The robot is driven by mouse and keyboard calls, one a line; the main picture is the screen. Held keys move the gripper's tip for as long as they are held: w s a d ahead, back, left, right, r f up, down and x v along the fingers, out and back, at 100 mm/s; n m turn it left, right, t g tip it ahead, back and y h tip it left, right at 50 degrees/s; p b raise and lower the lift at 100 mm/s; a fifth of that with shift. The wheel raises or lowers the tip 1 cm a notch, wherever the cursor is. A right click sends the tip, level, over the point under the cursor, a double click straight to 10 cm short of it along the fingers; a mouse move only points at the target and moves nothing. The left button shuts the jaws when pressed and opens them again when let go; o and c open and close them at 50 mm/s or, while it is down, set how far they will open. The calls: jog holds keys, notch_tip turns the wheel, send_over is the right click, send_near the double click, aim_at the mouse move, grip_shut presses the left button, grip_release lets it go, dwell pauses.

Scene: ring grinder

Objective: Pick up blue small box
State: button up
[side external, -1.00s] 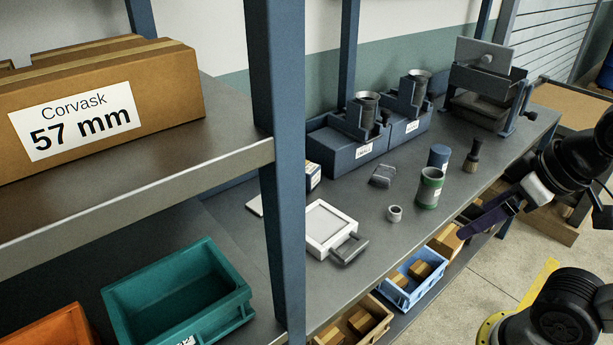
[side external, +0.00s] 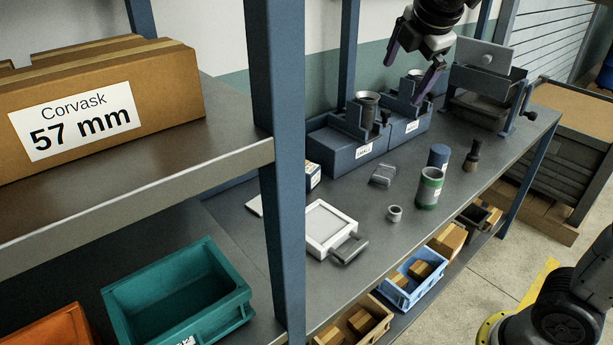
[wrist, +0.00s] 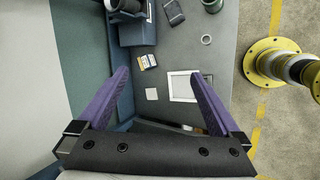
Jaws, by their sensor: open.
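A small blue box (side external: 314,177) with white and yellow on it sits on the bench, partly hidden behind the shelf post in the side view. In the wrist view, a small box with a yellow and white face (wrist: 147,61), which looks like the same one, lies beside the dark blue block. My gripper (side external: 409,70) is open and empty, high above the back of the bench over the dark blue holders. In the wrist view its purple fingers (wrist: 160,75) are wide apart, with the box between them in the picture but well below.
A white framed tray (side external: 328,229), a grey ring (side external: 394,214), a green-banded cylinder (side external: 428,188) and a blue can (side external: 438,157) stand on the bench. Dark blue holders (side external: 345,145) and a cranked machine (side external: 485,85) line the back. The shelf post (side external: 283,180) stands in front.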

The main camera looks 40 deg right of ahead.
jog(key=w+a+f+n+g+h, duration=0.1)
jog(key=w+f+n, duration=0.3)
jog(key=w, duration=0.6)
jog(key=w+a+f+n+h, duration=0.1)
jog(key=w+a+f+n, duration=0.1)
jog(key=w+f, duration=0.6)
jog(key=w+a+f+g, duration=0.25)
jog(key=w+f, duration=0.45)
jog(key=f, duration=0.5)
jog(key=shift+n+t, duration=0.35)
jog(key=shift+n, duration=0.05)
jog(key=shift+a+x, duration=0.1)
jog(key=shift+x, duration=3.3)
jog(key=shift+a+x, duration=0.15)
jog(key=shift+x, duration=3.3)
jog(key=shift+s+f, duration=0.15)
jog(key=shift+s, duration=0.05)
jog(key=shift+c, duration=0.3)
